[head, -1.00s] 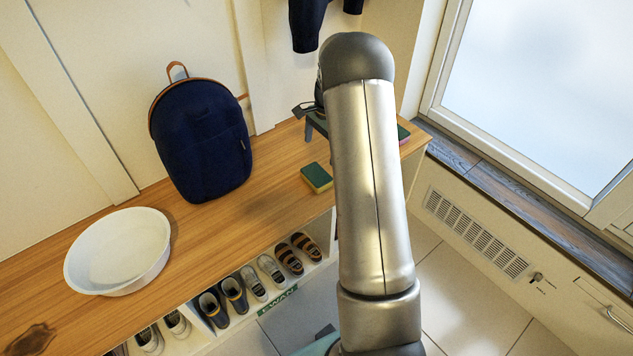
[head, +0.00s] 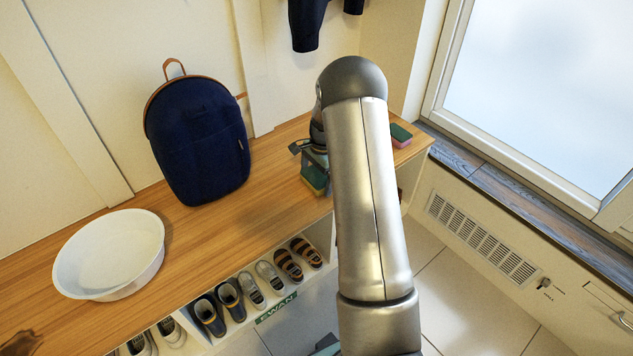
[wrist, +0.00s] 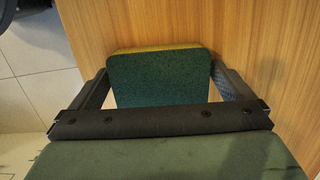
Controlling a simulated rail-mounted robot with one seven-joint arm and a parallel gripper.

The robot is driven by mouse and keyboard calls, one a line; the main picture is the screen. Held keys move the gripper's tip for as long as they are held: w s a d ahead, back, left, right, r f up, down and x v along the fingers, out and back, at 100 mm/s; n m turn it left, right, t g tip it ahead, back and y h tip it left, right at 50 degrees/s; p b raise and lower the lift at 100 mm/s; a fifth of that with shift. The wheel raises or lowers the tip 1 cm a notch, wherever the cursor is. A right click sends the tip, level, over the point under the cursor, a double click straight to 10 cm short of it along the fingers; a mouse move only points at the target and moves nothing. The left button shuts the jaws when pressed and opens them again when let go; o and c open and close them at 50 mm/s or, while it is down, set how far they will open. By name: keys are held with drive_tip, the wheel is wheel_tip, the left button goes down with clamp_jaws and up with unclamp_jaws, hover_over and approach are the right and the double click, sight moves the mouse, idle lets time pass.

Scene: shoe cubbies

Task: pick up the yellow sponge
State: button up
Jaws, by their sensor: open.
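The yellow sponge (head: 314,181) has a dark green top and lies on the wooden bench top near its front edge. My gripper (head: 313,163) is right over it in the head view, partly covering it. In the wrist view the sponge (wrist: 160,80) shows its green face and a thin yellow strip along its far edge. The open jaws of my gripper (wrist: 160,72) stand on either side of it, with one finger to the left and one to the right. The fingers are very close to its sides; I cannot tell whether they touch.
A pink sponge with a green top (head: 400,136) lies farther right on the bench (head: 262,193). A navy backpack (head: 200,140) leans on the wall and a white basin (head: 110,258) stands at left. Several shoes (head: 230,296) fill the cubbies below. A window (head: 560,85) is at right.

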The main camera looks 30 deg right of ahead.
sight(315, 176)
drive_tip(key=c, duration=0.8)
drive_tip(key=shift+r, duration=0.45)
wheel_tip(315, 176, up, 2)
drive_tip(key=shift+r+p, duration=0.25)
drive_tip(key=shift+p, duration=0.6)
drive_tip(key=s+r+p, duration=0.1)
drive_tip(key=s+r, duration=0.3)
drive_tip(key=r, duration=0.1)
drive_tip(key=shift+s+r+p, duration=0.15)
drive_tip(key=shift+r+p, duration=0.05)
drive_tip(key=shift+p, duration=0.2)
drive_tip(key=s+r+p, duration=0.1)
drive_tip(key=s+r, duration=0.3)
drive_tip(key=s, duration=0.5)
drive_tip(key=shift+s+r+p, duration=0.15)
drive_tip(key=shift+s+p, duration=0.25)
